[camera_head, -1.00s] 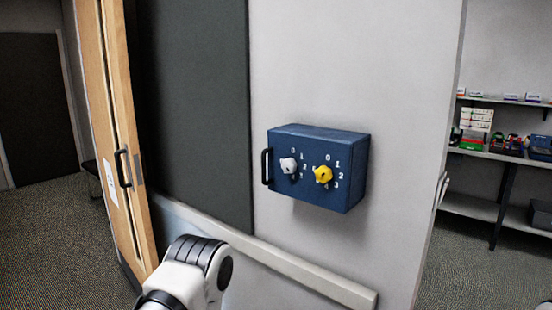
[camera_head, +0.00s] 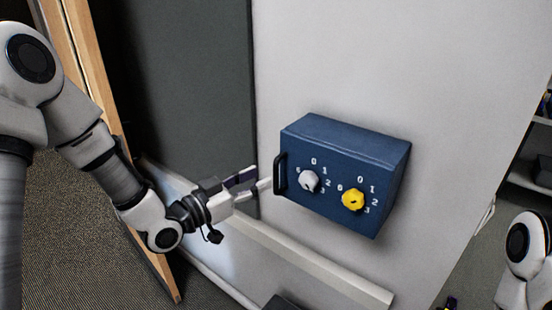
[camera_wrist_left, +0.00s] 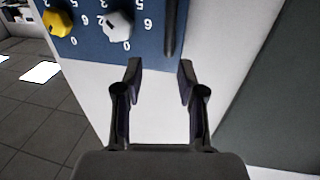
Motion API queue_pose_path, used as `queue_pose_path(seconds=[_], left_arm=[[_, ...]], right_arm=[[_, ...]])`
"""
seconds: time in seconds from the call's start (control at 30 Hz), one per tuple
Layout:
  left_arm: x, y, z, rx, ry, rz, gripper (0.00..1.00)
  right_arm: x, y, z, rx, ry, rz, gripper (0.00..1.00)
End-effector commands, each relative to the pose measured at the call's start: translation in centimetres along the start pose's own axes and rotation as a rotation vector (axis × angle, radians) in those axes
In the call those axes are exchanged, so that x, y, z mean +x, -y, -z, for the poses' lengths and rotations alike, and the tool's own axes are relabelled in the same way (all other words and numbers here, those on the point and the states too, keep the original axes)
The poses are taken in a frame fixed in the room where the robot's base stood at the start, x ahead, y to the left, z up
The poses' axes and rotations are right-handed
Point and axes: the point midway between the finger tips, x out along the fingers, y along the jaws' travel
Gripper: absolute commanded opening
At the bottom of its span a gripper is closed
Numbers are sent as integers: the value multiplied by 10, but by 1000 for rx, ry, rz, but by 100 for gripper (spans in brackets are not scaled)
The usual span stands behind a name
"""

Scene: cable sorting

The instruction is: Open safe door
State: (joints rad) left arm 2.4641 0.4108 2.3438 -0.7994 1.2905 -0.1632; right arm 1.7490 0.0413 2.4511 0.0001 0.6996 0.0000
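The blue safe (camera_head: 330,150) is fixed to the light wall, its door shut. Its front carries a white dial (camera_head: 308,181), a yellow dial (camera_head: 353,199) and a black handle (camera_head: 280,174) at the left edge. My left gripper (camera_head: 262,178) is open and empty just left of the handle. In the left wrist view the gripper (camera_wrist_left: 158,70) has its fingers spread, with the handle (camera_wrist_left: 172,28) ahead of and between them; they do not visibly touch it. My right arm shows only in part at the lower right edge; its gripper is out of view.
A dark panel (camera_head: 195,90) covers the wall left of the safe. A pale ledge (camera_head: 310,262) runs along the wall below it. A wooden door (camera_head: 88,60) stands at the far left, and shelves (camera_head: 530,180) at the far right.

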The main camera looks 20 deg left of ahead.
Motion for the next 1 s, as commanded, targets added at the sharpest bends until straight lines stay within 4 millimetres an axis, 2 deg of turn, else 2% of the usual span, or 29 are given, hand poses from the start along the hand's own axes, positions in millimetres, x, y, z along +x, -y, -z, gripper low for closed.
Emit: queue_pose_path(seconds=[0.2,0.3,0.4,0.63,0.73,0.77,1.0], left_arm=[[42,-2,2,4,3,-5,39],[57,-1,1,2,3,-3,39],[65,-1,-1,0,2,-2,39],[66,-1,-2,-2,1,0,39],[66,-1,-2,-2,2,-1,4],[66,-1,-2,-2,2,-1,0],[66,0,-2,-1,1,1,0]], right_arm=[[-19,0,1,-2,-3,0,40],[-24,0,1,-2,-3,0,40],[-26,0,1,-1,-3,0,40],[-25,0,1,-1,-2,0,40],[-25,0,1,-1,-2,0,40],[-25,0,1,-1,-2,0,40],[-24,0,1,-1,-2,0,40]])
